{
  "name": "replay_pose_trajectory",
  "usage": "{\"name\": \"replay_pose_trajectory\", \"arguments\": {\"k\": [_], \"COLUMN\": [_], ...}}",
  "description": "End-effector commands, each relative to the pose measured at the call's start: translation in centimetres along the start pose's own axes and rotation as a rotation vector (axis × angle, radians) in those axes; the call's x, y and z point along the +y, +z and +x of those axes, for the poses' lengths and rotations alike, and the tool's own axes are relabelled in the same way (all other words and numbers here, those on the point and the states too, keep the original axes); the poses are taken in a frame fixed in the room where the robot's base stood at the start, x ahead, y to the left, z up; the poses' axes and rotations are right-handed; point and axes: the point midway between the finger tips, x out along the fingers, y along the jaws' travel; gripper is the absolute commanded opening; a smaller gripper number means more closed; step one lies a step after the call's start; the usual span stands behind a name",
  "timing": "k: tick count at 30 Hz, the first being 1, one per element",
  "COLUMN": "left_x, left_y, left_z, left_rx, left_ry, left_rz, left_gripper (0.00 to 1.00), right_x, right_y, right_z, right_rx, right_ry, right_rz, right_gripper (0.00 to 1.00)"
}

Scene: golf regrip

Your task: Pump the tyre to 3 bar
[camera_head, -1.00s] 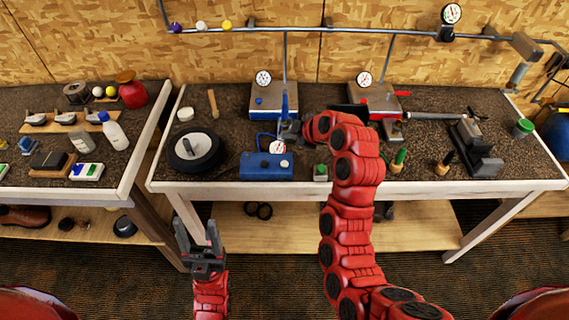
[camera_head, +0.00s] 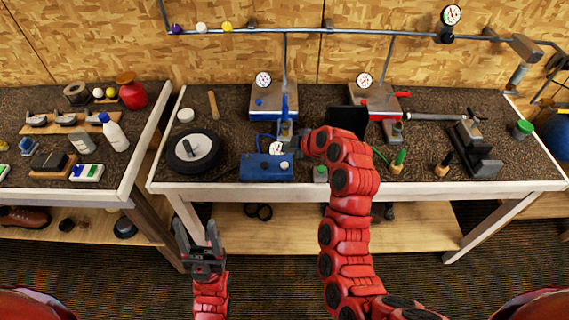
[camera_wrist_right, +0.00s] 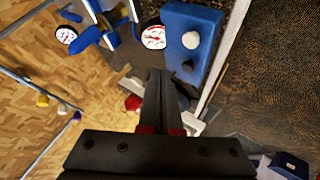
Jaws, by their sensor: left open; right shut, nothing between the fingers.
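The black tyre (camera_head: 208,160) with a white hub lies flat on the left part of the bench. The blue pump box (camera_head: 258,172) sits to its right at the front edge, with a round white gauge (camera_head: 276,148) at its back. In the right wrist view the box (camera_wrist_right: 205,22) shows a white knob (camera_wrist_right: 191,40) and a dark knob, and the gauge (camera_wrist_right: 154,37) has a red needle; its reading is too small to tell. My right gripper (camera_head: 296,146) is shut and empty, close beside the gauge. My left gripper (camera_head: 197,235) is open and empty, in front of the bench.
A blue-handled device (camera_head: 285,116) stands behind the pump box, below a second gauge (camera_head: 263,79). A small green-topped block (camera_head: 320,174) is right of the box. A black vise-like block (camera_head: 484,162) sits far right.

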Motion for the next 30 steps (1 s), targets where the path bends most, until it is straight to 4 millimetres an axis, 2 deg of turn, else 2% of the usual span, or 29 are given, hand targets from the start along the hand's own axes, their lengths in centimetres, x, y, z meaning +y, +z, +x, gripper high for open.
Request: {"name": "replay_pose_trajectory", "arguments": {"k": [3, 5, 9, 30], "left_x": [0.0, 0.1, 0.1, 0.1], "left_y": [0.0, 0.3, 0.4, 0.4], "left_z": [-0.2, -1.7, -2.6, -2.6], "left_rx": [0.000, 0.000, 0.000, 0.000], "left_ry": [0.000, 0.000, 0.000, 0.000], "left_rz": [0.000, 0.000, 0.000, 0.000], "left_gripper": [0.60, 0.60, 0.60, 0.60], "right_x": [-1.1, -1.7, -2.1, -2.1], "right_y": [1.1, 1.7, 2.2, 2.2], "right_z": [1.3, 2.3, 2.9, 2.9], "right_rx": [-0.001, -0.001, -0.001, 0.000], "right_ry": [-0.003, 0.001, 0.001, 0.001], "right_rz": [0.004, 0.001, 0.001, 0.001], "right_gripper": [0.00, 0.00, 0.00, 0.00]}}
